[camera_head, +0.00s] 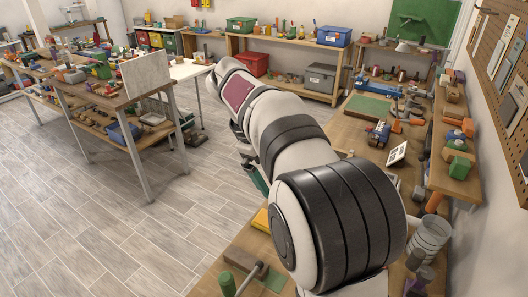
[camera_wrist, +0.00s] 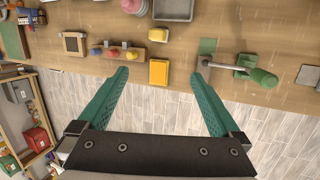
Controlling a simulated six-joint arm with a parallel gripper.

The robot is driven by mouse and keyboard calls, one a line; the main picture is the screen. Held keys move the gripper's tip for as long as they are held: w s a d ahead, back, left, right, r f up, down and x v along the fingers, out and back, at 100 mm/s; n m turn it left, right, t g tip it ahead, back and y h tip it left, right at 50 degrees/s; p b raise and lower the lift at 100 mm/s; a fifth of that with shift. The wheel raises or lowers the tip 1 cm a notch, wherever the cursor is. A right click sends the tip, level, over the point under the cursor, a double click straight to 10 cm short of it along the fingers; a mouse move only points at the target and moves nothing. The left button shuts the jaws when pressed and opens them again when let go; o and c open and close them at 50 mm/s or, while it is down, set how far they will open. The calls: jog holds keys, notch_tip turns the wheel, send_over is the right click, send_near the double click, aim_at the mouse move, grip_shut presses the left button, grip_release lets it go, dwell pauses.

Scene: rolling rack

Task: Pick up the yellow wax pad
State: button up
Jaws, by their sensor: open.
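The yellow wax pad (camera_wrist: 159,72) is a flat yellow rectangle lying on the wooden bench (camera_wrist: 172,58) near its edge in the wrist view. A yellow patch (camera_head: 261,220) on the bench beside my arm in the head view looks like the same pad, partly hidden by the arm. My gripper (camera_wrist: 160,75) is open and empty. Its two teal fingers appear on either side of the pad in the wrist view, with the pad beyond the fingers and apparently untouched. In the head view the gripper is mostly hidden behind my arm.
In the wrist view, a metal tool with a green handle (camera_wrist: 263,77) lies right of the pad. A wooden holder with coloured knobs (camera_wrist: 118,52) is to the left. A small yellow block (camera_wrist: 158,34) and a grey tray (camera_wrist: 173,10) are beyond. Tiled floor (camera_wrist: 160,112) shows below the bench edge.

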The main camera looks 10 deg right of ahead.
jog(key=s+a+f+m+y, duration=0.1)
jog(key=s+m, duration=0.1)
jog(key=s, duration=0.4)
jog(key=s+a+f+m+y, duration=0.1)
jog(key=s+m, duration=0.2)
jog(key=s, duration=0.4)
jog(key=s+a+f+m+g+y, duration=0.1)
jog(key=s+a+m, duration=0.1)
jog(key=s, duration=0.4)
jog(key=shift+s+m+y, duration=0.3)
jog(key=shift+m, duration=0.3)
jog(key=s+a+f+m, duration=0.1)
jog(key=s+f, duration=0.1)
jog(key=s, duration=0.1)
jog(key=s+a+f+m+y, duration=0.1)
jog(key=s+m, duration=0.1)
jog(key=s, duration=0.2)
jog(key=s+a+f+m+y, duration=0.1)
jog(key=s+f+m, duration=0.1)
jog(key=s, duration=0.2)
jog(key=shift+a+f, duration=0.35)
jog(key=shift+c, duration=0.9)
jog(key=shift+s+a+f+m, duration=0.1)
jog(key=shift+s+f+m, duration=0.1)
jog(key=shift+m, duration=0.2)
jog(key=shift+c, duration=0.7)
jog(key=shift+w+r, duration=0.1)
